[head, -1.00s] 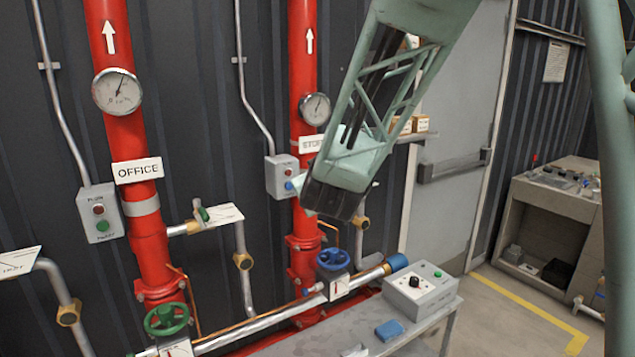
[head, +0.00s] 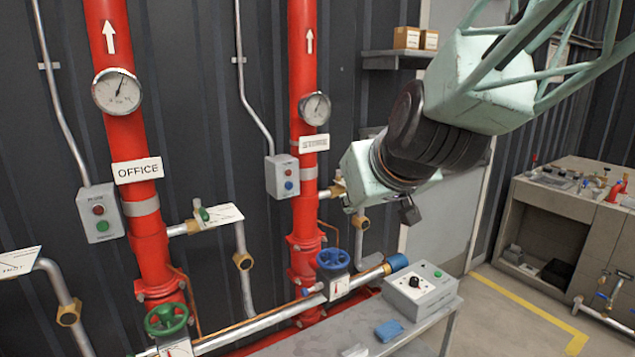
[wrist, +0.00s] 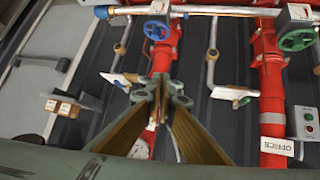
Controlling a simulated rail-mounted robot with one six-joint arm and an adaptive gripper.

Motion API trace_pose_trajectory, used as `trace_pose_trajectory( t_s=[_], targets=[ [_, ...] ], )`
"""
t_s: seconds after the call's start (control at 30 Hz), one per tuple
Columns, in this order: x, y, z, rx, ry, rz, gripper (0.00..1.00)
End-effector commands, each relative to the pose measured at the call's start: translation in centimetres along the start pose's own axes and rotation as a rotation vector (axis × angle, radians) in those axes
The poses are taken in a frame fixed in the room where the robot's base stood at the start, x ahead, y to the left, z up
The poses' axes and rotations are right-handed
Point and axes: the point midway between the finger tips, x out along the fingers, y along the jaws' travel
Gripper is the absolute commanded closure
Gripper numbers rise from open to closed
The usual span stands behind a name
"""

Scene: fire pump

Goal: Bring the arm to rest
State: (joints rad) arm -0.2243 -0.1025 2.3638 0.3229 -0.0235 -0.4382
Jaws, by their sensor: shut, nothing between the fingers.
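My gripper (wrist: 160,98) shows in the wrist view with its fingertips together and nothing between them. Behind it in that upside-down view is a red riser pipe. In the head view my arm reaches in from the upper right, and its pale green wrist end hangs in front of the wall, right of the STORE riser (head: 303,190). The fingers cannot be made out in the head view. The wrist seems clear of the pipes, though its exact distance is hard to tell.
The OFFICE riser (head: 135,200) has a gauge (head: 117,92) and green handwheel (head: 166,319). A blue handwheel (head: 333,260) and grey control box (head: 419,290) stand below my wrist. A shelf (head: 395,56) with boxes is behind my arm.

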Motion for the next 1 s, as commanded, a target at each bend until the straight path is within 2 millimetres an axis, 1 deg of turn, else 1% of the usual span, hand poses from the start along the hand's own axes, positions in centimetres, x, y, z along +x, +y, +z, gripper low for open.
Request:
trace_pose_trajectory(
  t_s=[0.03, 0.27, 0.57, 1.0],
  targets=[
    [-1.0, 0.2, 0.6, 0.008, -0.012, -0.003, 1.0],
    [-5.2, 0.5, 4.3, 0.049, -0.095, -0.023, 1.0],
    [-10.8, 0.9, 9.7, 0.102, -0.207, -0.028, 1.0],
    [-19.4, 1.7, 18.5, 0.189, -0.382, 0.007, 1.0]
  ],
)
